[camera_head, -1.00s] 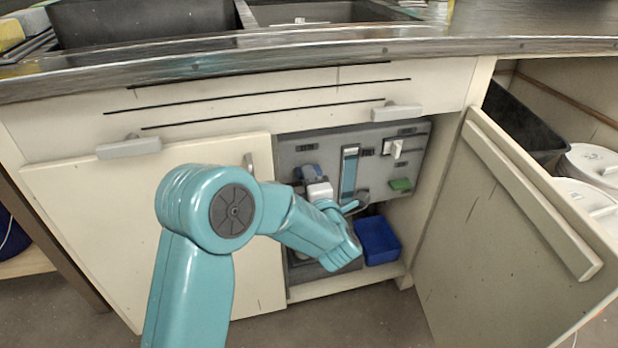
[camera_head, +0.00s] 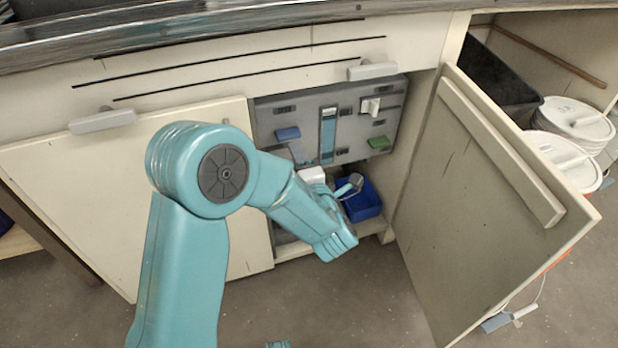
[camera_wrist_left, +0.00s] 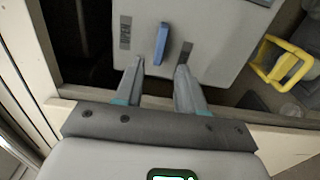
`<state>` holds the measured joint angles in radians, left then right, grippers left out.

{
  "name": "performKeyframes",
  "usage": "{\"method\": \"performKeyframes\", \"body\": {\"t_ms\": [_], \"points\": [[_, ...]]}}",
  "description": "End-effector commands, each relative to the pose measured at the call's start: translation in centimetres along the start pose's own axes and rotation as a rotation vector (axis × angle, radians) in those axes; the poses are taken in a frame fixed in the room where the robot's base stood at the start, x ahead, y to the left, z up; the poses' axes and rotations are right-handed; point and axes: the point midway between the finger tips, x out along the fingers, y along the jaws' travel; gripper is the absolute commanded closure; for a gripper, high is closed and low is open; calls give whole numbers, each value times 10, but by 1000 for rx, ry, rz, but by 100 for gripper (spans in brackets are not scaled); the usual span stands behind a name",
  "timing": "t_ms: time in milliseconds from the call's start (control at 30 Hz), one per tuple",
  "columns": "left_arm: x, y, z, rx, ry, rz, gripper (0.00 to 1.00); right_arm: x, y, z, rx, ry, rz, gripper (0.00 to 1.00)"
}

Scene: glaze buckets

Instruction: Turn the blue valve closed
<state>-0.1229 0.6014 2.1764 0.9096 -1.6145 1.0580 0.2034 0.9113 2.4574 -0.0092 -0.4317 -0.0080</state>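The blue valve (camera_head: 287,134) is a short blue handle on the grey panel (camera_head: 265,120) inside the open cabinet, at the panel's lower left in the head view. In the left wrist view the blue valve (camera_wrist_left: 162,44) stands out from the panel between two dark label marks. My left gripper (camera_wrist_left: 160,70) is open in that view. Its two fingers are apart and empty, just short of the valve and pointing at it, one on either side of its line. In the head view my left arm hides most of that gripper.
A green handle (camera_head: 379,143) and a white switch (camera_head: 370,106) sit on the panel's right side. A blue bin (camera_head: 369,203) stands below. The open door (camera_head: 480,200) bounds the right. The wrist view shows a yellow handle (camera_wrist_left: 286,62) at right.

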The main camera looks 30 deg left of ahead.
Motion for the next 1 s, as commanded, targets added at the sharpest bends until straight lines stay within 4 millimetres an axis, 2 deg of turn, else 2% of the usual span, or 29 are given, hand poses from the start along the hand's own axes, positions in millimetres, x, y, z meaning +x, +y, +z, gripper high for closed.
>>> {"method": "performKeyframes", "body": {"t_ms": [33, 200, 400, 567, 1000], "points": [[-16, 3, 2, 4, -7, -1, 61, -6, -2, 2, 2, -9, 0, 57], [-57, 2, 2, 3, -7, -1, 61, -14, -4, 7, 7, -29, 1, 57], [-87, 1, 1, 1, -4, 0, 61, -18, -6, 11, 10, -43, 2, 57], [-94, 0, 0, -1, -1, 1, 61, -19, -6, 12, 11, -47, 2, 57], [-94, 0, 0, -1, 0, 0, 61, -18, -6, 12, 10, -46, 2, 57]]}}
